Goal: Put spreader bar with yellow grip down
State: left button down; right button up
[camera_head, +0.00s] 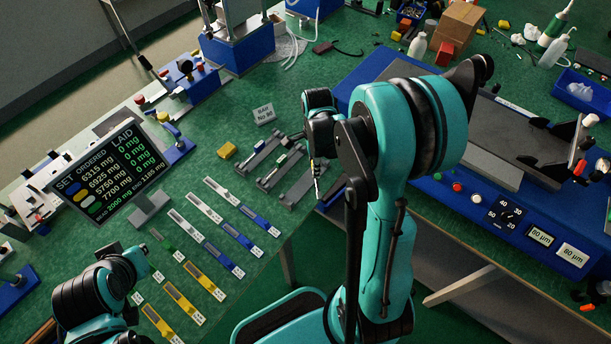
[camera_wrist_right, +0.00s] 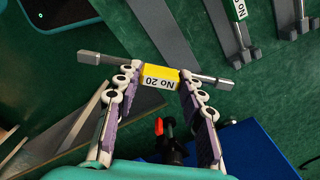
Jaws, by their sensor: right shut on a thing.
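My right gripper (camera_wrist_right: 160,84) is shut on the yellow grip, and the bar sticks out on both sides of the fingers. In the head view my right gripper (camera_head: 317,172) points down beside the front end of the grey cradles (camera_head: 297,190); the bar is hardly visible there. My left arm shows at the lower left, but its fingers are not visible.
A small sign (camera_head: 264,113) stands behind the cradles. A yellow block (camera_head: 227,150) lies left of them. Rows of labelled blue, yellow and green strips (camera_head: 225,191) lie on the green bench. A blue coating machine (camera_head: 470,200) stands to the right.

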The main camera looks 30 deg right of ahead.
jog(key=shift+w+a+f, duration=0.9)
jog(key=shift+a+f, duration=0.05)
jog(key=shift+a, duration=0.1)
notch_tip(320, 180, down, 4)
jog(key=shift+b, duration=1.25)
jog(key=shift+r, duration=0.1)
jog(key=shift+f+b, duration=0.5)
jog(key=shift+f, duration=0.15)
jog(key=o, duration=1.3)
jog(key=shift+o, duration=0.2)
jog(key=shift+r, duration=0.1)
